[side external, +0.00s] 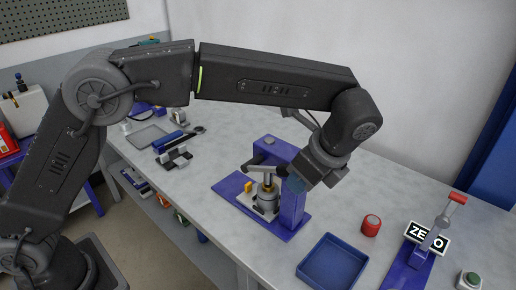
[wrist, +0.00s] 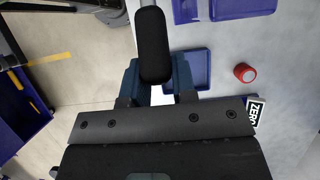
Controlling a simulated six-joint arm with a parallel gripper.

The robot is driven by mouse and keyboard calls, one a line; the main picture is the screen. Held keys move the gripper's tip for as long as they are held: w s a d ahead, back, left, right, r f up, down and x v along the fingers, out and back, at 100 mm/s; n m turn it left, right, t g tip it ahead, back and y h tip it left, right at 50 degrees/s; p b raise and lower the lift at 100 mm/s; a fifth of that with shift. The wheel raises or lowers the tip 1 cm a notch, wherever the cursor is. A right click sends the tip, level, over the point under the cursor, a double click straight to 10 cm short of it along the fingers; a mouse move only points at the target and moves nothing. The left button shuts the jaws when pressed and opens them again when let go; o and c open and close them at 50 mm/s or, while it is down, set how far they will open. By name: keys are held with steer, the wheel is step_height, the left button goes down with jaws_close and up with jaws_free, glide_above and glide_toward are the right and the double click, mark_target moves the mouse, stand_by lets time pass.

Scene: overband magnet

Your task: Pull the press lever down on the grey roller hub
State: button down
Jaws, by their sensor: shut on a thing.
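The press is a purple-blue upright column (side external: 290,205) on a base plate, with a small metal hub-like part (side external: 267,193) standing under it. I take this part to be the grey roller hub. A corner of the purple-blue press base (wrist: 225,8) shows at the top of the wrist view.
A blue tray (side external: 332,263) lies in front of the press, with a red cylinder (side external: 371,226) behind it.

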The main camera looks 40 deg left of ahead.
steer(key=shift+d+f, duration=0.25)
steer(key=shift+f, duration=0.4)
steer(key=shift+d+f, duration=0.25)
steer(key=shift+f, duration=0.4)
steer(key=shift+d+f, duration=0.25)
steer(key=shift+f, duration=0.4)
steer(key=shift+f, duration=0.1)
steer(key=shift+d+f, duration=0.1)
steer(key=shift+f, duration=2.05)
steer(key=shift+x, duration=0.85)
steer(key=c, duration=0.8)
jaws_free()
steer(key=shift+d, duration=0.15)
steer(key=shift+c, duration=0.2)
